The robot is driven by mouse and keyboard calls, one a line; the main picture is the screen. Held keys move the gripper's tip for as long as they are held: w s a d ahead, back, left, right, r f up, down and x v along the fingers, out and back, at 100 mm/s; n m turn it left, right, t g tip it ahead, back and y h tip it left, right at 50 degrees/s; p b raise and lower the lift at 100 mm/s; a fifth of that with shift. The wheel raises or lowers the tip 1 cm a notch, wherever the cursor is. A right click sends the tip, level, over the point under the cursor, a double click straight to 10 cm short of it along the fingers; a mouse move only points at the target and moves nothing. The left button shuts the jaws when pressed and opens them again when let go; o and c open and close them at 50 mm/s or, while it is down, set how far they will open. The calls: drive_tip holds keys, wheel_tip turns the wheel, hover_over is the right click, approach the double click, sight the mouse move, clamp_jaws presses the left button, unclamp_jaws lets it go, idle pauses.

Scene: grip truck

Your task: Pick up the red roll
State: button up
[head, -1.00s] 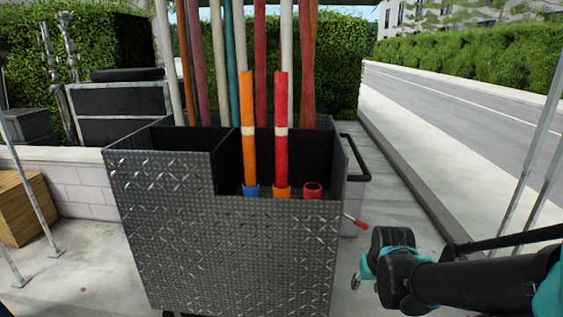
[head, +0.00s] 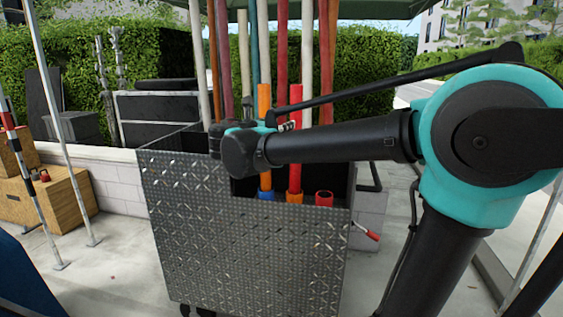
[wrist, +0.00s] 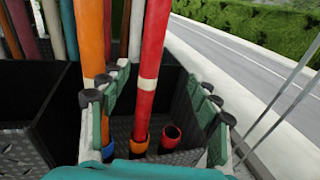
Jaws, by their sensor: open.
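The red roll (head: 295,179) stands upright in an orange holder inside the patterned metal cart (head: 240,245); my arm hides its middle in the head view. In the wrist view, the red roll (wrist: 146,105), with a white band, appears between my gripper's fingers (wrist: 158,92). It is nearer the left finger pair, and I see no clear contact. My gripper (head: 288,126) is open over the cart. The orange roll (head: 265,180) stands just left of the red one, in a blue holder. In the wrist view the orange roll (wrist: 90,40) passes close behind the left fingers.
An empty red holder (head: 324,198) sits right of the red roll. Several long coloured poles (head: 221,55) rise behind. A red-tipped handle (head: 366,232) sticks out at the cart's right. Wooden boxes (head: 55,200) and a low wall stand at left.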

sight(296, 96)
drive_tip(key=w+a+x, duration=0.1)
drive_tip(key=x, duration=1.5)
drive_tip(key=shift+w+r+n, duration=0.25)
drive_tip(key=shift+r+n, duration=0.05)
drive_tip(key=shift+r, duration=0.45)
clamp_jaws()
